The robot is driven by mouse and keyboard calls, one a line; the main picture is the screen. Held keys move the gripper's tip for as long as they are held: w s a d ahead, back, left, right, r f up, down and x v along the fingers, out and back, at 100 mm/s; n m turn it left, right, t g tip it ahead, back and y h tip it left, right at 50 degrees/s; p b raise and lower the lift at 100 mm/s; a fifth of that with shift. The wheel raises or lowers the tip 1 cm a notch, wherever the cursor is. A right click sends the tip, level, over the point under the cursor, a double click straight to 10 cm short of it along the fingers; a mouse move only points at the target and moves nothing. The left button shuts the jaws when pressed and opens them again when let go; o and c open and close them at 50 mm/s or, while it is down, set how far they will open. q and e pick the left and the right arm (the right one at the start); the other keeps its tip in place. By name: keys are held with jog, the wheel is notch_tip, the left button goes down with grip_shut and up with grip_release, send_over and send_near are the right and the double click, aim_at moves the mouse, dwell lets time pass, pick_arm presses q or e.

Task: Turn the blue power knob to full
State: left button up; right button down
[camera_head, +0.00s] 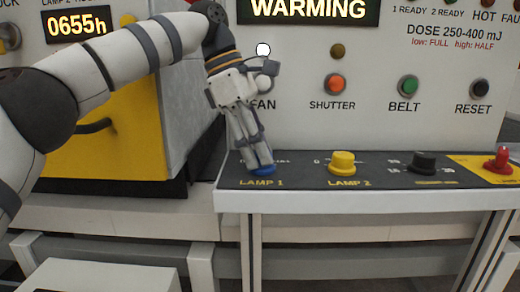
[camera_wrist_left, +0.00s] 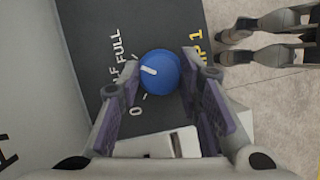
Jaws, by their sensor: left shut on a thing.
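The blue power knob (camera_head: 264,170) sits at the left end of the dark control ledge, by the LAMP 1 label. My left gripper (camera_head: 259,166) reaches down onto it and hides much of it. In the left wrist view the round blue knob (camera_wrist_left: 163,76) lies between the two fingers of my left gripper (camera_wrist_left: 160,72), which are shut on its sides. Its white pointer mark points left, roughly toward the HALF label. The 0 and FULL labels lie to either side. What looks like my right gripper (camera_wrist_left: 230,45) shows at the upper right there, fingers apart and empty.
A yellow LAMP 2 knob (camera_head: 342,162), a black knob (camera_head: 423,161) and a red control (camera_head: 499,160) stand along the ledge to the right. The upright panel behind has SHUTTER (camera_head: 334,84), BELT (camera_head: 408,86) and RESET (camera_head: 480,87) buttons. A WARMING display (camera_head: 308,9) is above.

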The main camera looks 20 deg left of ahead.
pick_arm(q)
jog(key=shift+f+m+g, duration=0.15)
jog(key=shift+m+g, duration=0.15)
jog(key=shift+m, duration=0.5)
pick_arm(e)
jog(key=shift+s+f, duration=0.35)
pick_arm(q)
jog(key=shift+m, duration=0.3)
jog(key=o, duration=1.1)
